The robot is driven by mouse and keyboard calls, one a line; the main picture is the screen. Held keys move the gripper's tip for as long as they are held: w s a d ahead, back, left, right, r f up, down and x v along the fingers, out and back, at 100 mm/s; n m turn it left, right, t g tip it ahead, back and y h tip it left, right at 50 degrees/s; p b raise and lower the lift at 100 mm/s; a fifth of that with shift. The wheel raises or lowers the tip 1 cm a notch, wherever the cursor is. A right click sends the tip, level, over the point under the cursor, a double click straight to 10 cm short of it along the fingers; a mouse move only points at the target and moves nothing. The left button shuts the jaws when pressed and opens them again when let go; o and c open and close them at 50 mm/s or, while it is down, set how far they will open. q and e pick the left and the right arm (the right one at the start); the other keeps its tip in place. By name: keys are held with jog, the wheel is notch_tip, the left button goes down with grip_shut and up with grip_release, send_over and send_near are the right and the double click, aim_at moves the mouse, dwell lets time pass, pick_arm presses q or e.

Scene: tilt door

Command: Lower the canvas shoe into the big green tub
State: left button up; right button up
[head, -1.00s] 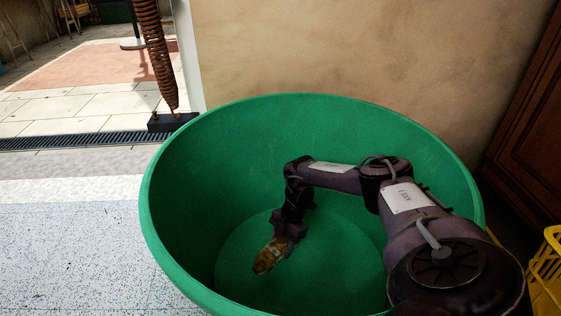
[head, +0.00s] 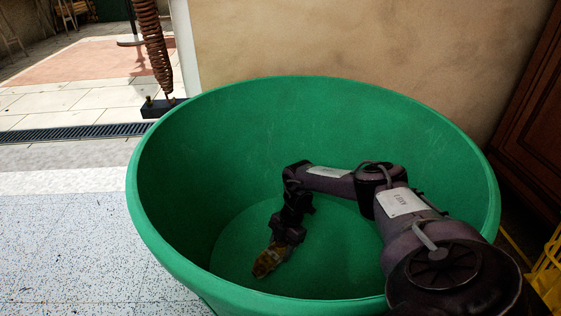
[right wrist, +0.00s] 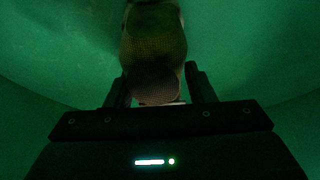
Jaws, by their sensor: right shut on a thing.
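The big green tub (head: 420,130) stands in the middle of the head view, open at the top. My right arm reaches over its near right rim and down inside. My right gripper (head: 281,246) is low in the tub and shut on the canvas shoe (head: 266,263), a small brownish-yellow shape. In the right wrist view the shoe (right wrist: 153,55) is dim and sits between the two fingers (right wrist: 157,85), extending away from them. I cannot tell whether the shoe touches the tub's floor. My left gripper is not in view.
A yellow crate (head: 546,280) stands at the right edge, beside a dark wooden door (head: 535,125). A beige wall (head: 350,45) rises behind the tub. A rusty coiled spring (head: 154,50) stands at the back left. The speckled floor (head: 70,245) on the left is clear.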

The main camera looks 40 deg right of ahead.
jog(key=shift+f+b, duration=0.3)
jog(key=shift+f, duration=0.05)
dwell(0.3)
jog(key=o, duration=1.5)
jog(key=shift+r, duration=0.15)
jog(key=p+v, duration=0.4)
jog(key=v, duration=0.3)
jog(key=shift+d+r, duration=0.15)
jog(key=shift+r, duration=0.2)
jog(key=shift+f, duration=0.1)
